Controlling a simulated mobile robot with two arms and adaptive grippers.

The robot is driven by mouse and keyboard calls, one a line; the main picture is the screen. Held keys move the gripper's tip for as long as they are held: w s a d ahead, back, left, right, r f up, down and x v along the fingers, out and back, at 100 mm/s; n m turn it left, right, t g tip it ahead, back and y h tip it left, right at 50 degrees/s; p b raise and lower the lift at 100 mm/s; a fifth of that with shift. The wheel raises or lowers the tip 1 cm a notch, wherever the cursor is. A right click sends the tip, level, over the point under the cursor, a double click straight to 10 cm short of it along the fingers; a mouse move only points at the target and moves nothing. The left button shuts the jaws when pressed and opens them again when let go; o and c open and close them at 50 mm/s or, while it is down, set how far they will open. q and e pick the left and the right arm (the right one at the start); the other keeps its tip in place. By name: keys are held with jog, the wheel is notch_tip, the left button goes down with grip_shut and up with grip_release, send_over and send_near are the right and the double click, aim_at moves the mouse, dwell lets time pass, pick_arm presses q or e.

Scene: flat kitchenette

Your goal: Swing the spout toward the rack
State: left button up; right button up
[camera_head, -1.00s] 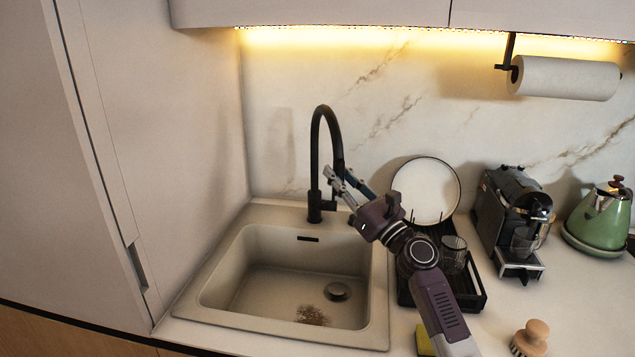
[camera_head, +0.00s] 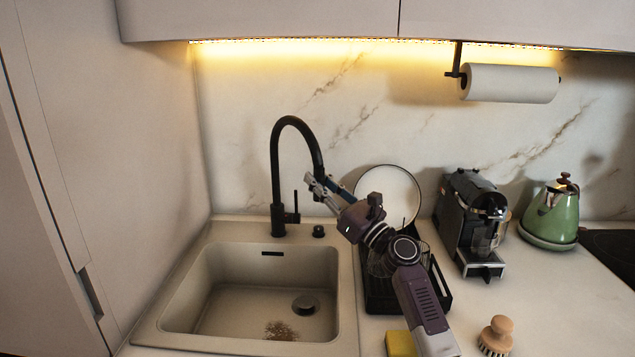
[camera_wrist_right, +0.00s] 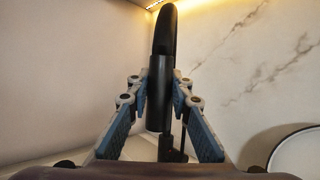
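The black faucet (camera_head: 276,185) stands at the back of the sink (camera_head: 348,300). Its spout (camera_head: 316,150) arches to the right, and its lower end hangs over the sink's back right side. My right gripper (camera_head: 318,185) is at that end. In the right wrist view, the spout end (camera_wrist_right: 160,95) is between the fingertips of my right gripper (camera_wrist_right: 161,82), which look closed against both its sides. The dark dish rack (camera_head: 442,285) stands right of the sink, partly behind my right arm, with a white plate (camera_head: 385,185) upright at its back. My left gripper is out of view.
The faucet lever (camera_head: 296,205) stands up beside the faucet base. A coffee machine (camera_head: 470,225) and a green kettle (camera_head: 553,212) stand farther right. A yellow sponge (camera_head: 400,343) and a wooden brush (camera_head: 497,335) lie in front. A tall cabinet wall bounds the left.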

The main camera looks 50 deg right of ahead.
jog(key=o, duration=0.5)
jog(key=shift+s+f, duration=0.1)
jog(key=shift+s, duration=0.1)
jog(key=v, duration=1.1)
jog(key=shift+s+f, duration=0.2)
jog(key=shift+s, duration=0.15)
jog(key=shift+f, duration=0.1)
